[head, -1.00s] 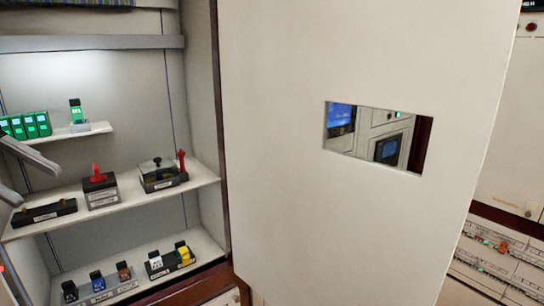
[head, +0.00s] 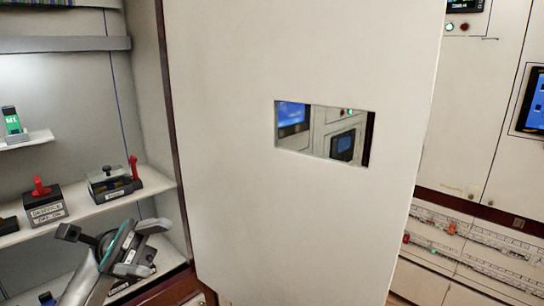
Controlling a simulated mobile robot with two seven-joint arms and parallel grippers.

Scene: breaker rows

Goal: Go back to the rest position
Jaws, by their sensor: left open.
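My left gripper (head: 110,232) is in the lower left of the head view, in front of the cabinet's lower shelf. Its dark fingers are spread apart and nothing shows between them. It hides most of the small switches on the lower shelf. My right gripper is not in view.
The open cabinet (head: 150,120) has a shelf with a red-handled switch (head: 44,200) and another red-levered device (head: 114,183). A green breaker (head: 12,121) stands above. A large white door (head: 230,220) with a window fills the middle. Panels with screens (head: 533,100) stand at right.

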